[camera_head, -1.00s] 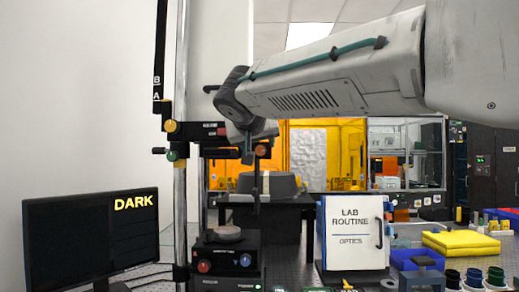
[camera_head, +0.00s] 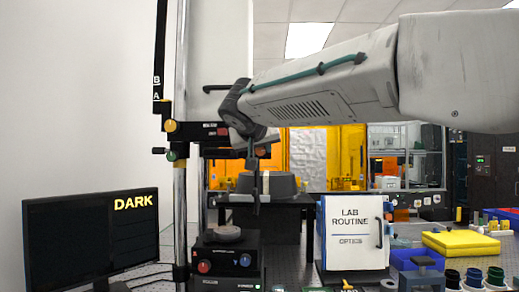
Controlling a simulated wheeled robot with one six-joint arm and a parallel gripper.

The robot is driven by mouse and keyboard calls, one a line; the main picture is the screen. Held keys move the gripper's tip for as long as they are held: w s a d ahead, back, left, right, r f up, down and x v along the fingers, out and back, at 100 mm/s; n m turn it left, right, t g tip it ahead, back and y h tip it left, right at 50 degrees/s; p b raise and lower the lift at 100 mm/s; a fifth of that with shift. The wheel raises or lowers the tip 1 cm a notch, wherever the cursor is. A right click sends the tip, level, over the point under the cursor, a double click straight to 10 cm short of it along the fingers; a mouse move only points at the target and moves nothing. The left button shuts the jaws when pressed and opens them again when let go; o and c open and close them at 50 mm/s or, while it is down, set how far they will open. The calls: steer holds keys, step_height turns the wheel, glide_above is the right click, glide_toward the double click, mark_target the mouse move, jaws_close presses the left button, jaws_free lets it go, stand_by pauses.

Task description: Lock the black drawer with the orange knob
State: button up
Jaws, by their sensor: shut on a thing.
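A dark horizontal drawer-like unit (camera_head: 222,152) sits on the metal column, with a small orange knob (camera_head: 262,151) at its right end. My gripper (camera_head: 251,163) hangs from my arm, which reaches in from the right, and is at this knob. The jaws are shut and appear to be on the orange knob, but the contact is small and partly hidden by the gripper. I cannot tell from this view how far the knob is turned or how far the drawer is in.
A yellow knob (camera_head: 171,126) and a green knob (camera_head: 173,155) sit on the column's left. A monitor (camera_head: 88,240) reading DARK stands at left. Below is a black box (camera_head: 226,262) with red and blue knobs. A white LAB ROUTINE box (camera_head: 352,240) stands right, near yellow pads (camera_head: 460,243).

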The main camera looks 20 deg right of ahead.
steer(key=shift+a+n+h, duration=0.2)
steer(key=shift+n+h, duration=0.7)
steer(key=shift+n, duration=0.3)
steer(key=n+h, duration=0.1)
steer(key=n, duration=0.2)
steer(key=shift+f+h, duration=0.2)
steer(key=shift+h, duration=0.2)
steer(key=n+h, duration=0.2)
steer(key=n, duration=0.2)
steer(key=shift+w+a+f, duration=0.1)
steer(key=shift+f+n+t+h, duration=0.15)
steer(key=shift+n+t+h, duration=0.45)
steer(key=shift+n, duration=1.2)
steer(key=o, duration=1)
